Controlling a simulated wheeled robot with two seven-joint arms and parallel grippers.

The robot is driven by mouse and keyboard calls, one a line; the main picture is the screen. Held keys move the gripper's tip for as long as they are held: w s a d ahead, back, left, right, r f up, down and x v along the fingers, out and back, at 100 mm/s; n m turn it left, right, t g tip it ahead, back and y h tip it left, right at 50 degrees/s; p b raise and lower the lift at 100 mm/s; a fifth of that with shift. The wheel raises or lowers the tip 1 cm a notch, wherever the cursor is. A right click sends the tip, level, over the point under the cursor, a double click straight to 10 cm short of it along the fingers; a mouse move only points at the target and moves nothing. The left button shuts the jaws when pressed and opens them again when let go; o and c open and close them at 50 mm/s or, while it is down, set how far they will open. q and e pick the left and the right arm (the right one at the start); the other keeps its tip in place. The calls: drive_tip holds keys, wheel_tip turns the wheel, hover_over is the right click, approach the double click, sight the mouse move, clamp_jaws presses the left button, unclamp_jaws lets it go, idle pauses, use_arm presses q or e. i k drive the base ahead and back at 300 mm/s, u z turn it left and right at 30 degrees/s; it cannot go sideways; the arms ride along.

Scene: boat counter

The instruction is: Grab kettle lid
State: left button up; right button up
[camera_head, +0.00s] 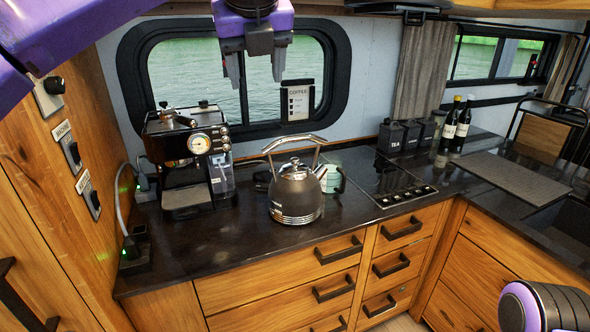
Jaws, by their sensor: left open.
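The kettle (296,199) stands upright on the dark counter, with a dark body, steel upper part, arched handle and a spout towards the right. Its lid (294,167) sits on top, under the handle, with a small knob. My left gripper (257,85) hangs at the top of the view in front of the window, fingers pointing down and apart, empty. It is above the kettle and a little to its left in the picture, not touching it. Part of my right arm (545,306) shows at the lower right; its gripper is out of view.
A coffee machine (187,160) stands left of the kettle, and a mint-coloured mug (333,181) is behind its right side. A dark cooktop (375,172) lies to the right. Canisters (402,136) and two bottles (455,125) stand further back. Counter in front of the kettle is clear.

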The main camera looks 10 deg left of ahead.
sight(294, 171)
drive_tip(key=i, duration=1)
